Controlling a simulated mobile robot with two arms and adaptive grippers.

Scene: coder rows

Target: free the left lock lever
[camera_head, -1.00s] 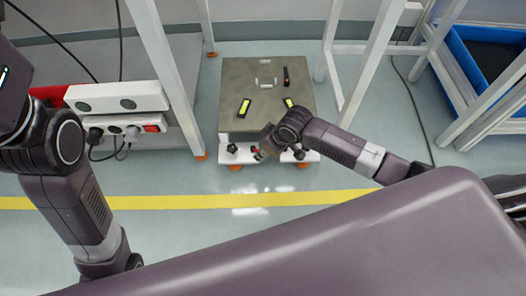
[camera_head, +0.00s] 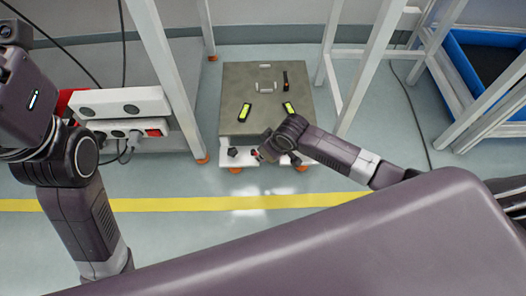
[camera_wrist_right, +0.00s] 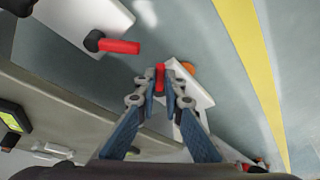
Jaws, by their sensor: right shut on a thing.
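The low cart (camera_head: 233,85) with a grey-brown top stands on the floor in the head view. On its white front ledge (camera_head: 226,160), a dark knob (camera_head: 233,152) shows at the left, with a red part (camera_head: 254,153) beside my right gripper (camera_head: 259,158). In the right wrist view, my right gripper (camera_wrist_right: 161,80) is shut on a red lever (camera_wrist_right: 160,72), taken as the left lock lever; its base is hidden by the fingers. Another red lever (camera_wrist_right: 120,47) with a black hub sits apart on a white plate. My left gripper is out of view; only its arm shows.
Black devices with yellow-green faces (camera_head: 245,112) (camera_head: 289,108) and a small metal handle (camera_head: 266,86) are on the cart top. White frame posts (camera_head: 168,70) flank the cart. A power strip (camera_head: 125,103) is at left, a blue bin (camera_head: 465,50) at right. Floor in front is clear.

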